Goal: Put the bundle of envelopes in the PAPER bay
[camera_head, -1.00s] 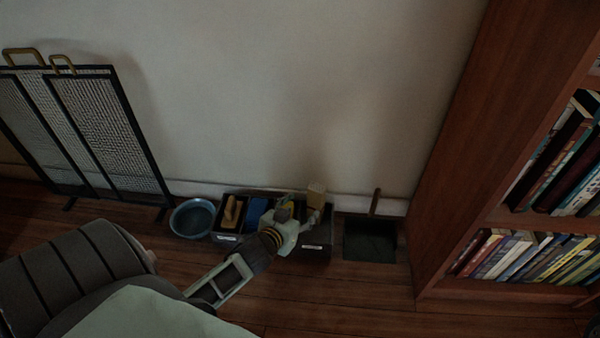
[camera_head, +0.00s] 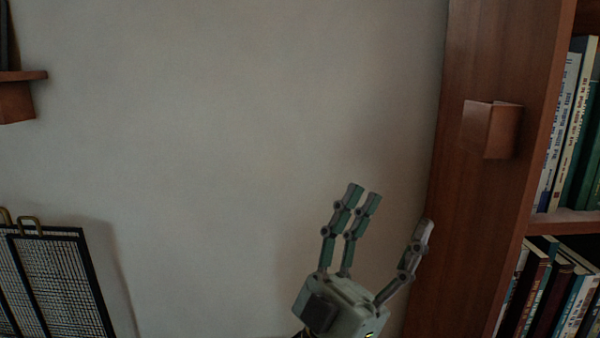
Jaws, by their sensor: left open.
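My left gripper (camera_head: 393,208) is raised in front of the bare wall, with its fingers pointing up and spread wide. Nothing is between the fingers. The bundle of envelopes and the PAPER bay are not in view now. The divided box on the floor is also out of the picture. My right gripper is not in view.
A wooden bookcase (camera_head: 480,200) with rows of books (camera_head: 563,130) stands at the right, close to the gripper. A small wooden block (camera_head: 491,130) sticks out from its side. A black mesh screen (camera_head: 55,280) is at lower left, below a wooden shelf end (camera_head: 18,95).

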